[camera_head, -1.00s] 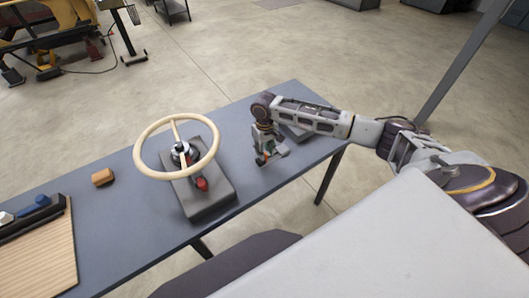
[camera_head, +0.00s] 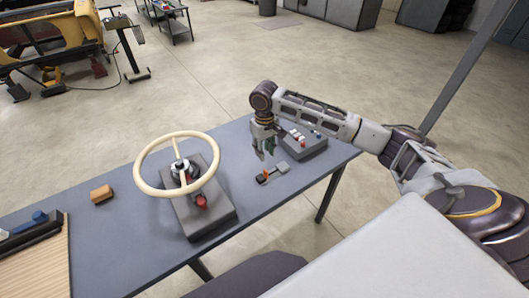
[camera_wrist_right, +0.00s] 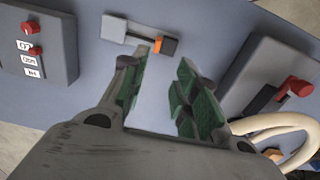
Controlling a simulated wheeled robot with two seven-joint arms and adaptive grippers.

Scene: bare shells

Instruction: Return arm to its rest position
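My right gripper (camera_head: 264,152) hangs above the right part of the table, its fingers pointing down. The right wrist view shows its two green-padded fingers (camera_wrist_right: 160,95) apart, with only table surface between them. A small grey plate with an orange piece (camera_head: 266,175) lies on the table just below the gripper, apart from it; it also shows beyond the fingertips in the right wrist view (camera_wrist_right: 120,29). My right arm reaches in from the right side. My left gripper is not in view.
A cream steering wheel (camera_head: 144,179) on a grey base (camera_head: 217,211) stands left of the gripper. A grey control box (camera_head: 306,148) with red and blue knobs is at right. An orange-brown block (camera_head: 101,194) and a wooden board (camera_head: 40,262) lie on the blue-grey table (camera_head: 110,235).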

